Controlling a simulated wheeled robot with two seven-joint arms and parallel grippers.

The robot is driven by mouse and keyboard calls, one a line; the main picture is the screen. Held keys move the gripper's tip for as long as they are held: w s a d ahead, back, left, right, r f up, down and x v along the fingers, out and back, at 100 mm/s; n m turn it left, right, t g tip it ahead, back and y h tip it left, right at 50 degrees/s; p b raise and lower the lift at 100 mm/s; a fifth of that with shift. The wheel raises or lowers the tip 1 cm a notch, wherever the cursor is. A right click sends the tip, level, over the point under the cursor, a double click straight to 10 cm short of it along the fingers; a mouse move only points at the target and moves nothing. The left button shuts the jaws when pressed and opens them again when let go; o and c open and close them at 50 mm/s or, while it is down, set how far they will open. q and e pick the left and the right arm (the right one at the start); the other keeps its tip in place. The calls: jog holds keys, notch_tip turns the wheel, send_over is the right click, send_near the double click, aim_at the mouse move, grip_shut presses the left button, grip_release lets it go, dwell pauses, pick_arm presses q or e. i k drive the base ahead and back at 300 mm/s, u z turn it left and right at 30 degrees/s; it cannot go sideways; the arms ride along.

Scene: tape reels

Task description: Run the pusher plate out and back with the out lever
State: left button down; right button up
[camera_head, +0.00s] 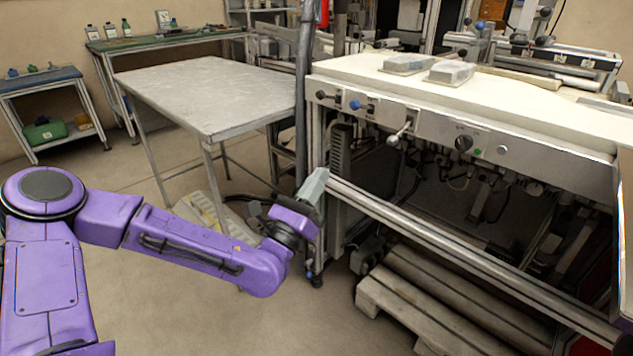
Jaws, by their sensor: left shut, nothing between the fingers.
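The machine (560,120) with a white top stands at the right. Its front panel carries a lever with a pale knob (393,140), a blue knob (355,105) and black knobs (463,143). I cannot tell which of these is the out lever. I cannot make out the pusher plate for sure. My left gripper (318,180) is shut and empty. It is near the machine's left front corner, below the panel and left of the pale-knobbed lever, apart from it. My right gripper is out of view.
A long metal rail (440,235) crosses the machine's front below the panel. A wooden pallet (400,310) lies on the floor under it. A grey table (205,95) stands left of the machine, beside an upright post (303,90). Two grey blocks (450,72) lie on the white top.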

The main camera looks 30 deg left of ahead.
aim_at(354, 105)
jog(key=k, duration=1)
